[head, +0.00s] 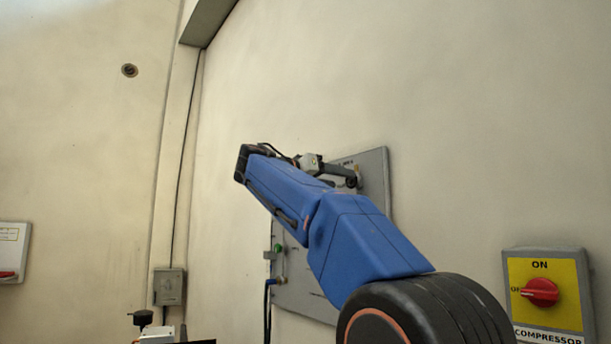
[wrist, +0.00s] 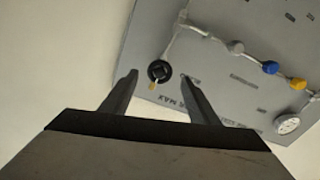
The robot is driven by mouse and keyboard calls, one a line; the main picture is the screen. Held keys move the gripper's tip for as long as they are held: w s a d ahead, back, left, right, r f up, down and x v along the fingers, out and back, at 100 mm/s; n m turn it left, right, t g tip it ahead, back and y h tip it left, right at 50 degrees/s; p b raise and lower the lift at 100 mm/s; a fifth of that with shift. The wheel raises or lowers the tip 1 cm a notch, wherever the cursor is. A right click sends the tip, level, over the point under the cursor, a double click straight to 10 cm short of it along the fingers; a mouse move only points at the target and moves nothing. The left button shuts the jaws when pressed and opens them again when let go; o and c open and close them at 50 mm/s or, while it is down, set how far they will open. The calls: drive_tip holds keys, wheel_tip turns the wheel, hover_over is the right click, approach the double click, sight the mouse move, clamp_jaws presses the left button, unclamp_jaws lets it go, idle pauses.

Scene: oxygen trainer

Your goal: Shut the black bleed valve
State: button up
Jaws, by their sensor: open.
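The black bleed valve (wrist: 159,71) is a round dark knob on the grey panel (wrist: 225,85), with a short yellowish tab on its lower side. It shows in the wrist view just beyond and between my fingertips. My gripper (wrist: 162,80) is open, with one finger to each side of the valve in the picture and nothing held. I cannot tell the remaining gap to the valve. In the head view, my blue arm covers much of the panel (head: 376,180), and my gripper (head: 345,174) is in front of its upper part.
A pipe with a blue knob (wrist: 270,67), a yellow knob (wrist: 298,84) and a round gauge (wrist: 287,124) runs across the panel. A green fitting (head: 278,248) sits at the panel's lower left. A compressor switch box (head: 518,272) with a red knob is at right.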

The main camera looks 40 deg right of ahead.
drive_tip(key=a, duration=1.1)
drive_tip(key=shift+a, duration=0.1)
drive_tip(key=s+a+f+n+t+y, duration=0.15)
drive_tip(key=f+n+t+y, duration=0.35)
drive_tip(key=f, duration=1.1)
drive_tip(key=s+a+f+n+y, duration=0.1)
drive_tip(key=s+f+n+y, duration=0.35)
drive_tip(key=f, duration=1.05)
drive_tip(key=s+a+f+n+y, duration=0.2)
drive_tip(key=s+a+f, duration=0.3)
drive_tip(key=f, duration=0.6)
drive_tip(key=s+a+f+n+y, duration=0.1)
drive_tip(key=s+a+f+y, duration=0.2)
drive_tip(key=f, duration=0.9)
drive_tip(key=s+a+f+n+y, duration=0.2)
drive_tip(key=s+a+f, duration=0.5)
drive_tip(key=f, duration=0.5)
drive_tip(key=shift+s+a+f+n+y, duration=0.2)
drive_tip(key=shift+a+n+y, duration=0.15)
drive_tip(key=shift+a+y, duration=0.4)
drive_tip(key=shift+d+r, duration=0.1)
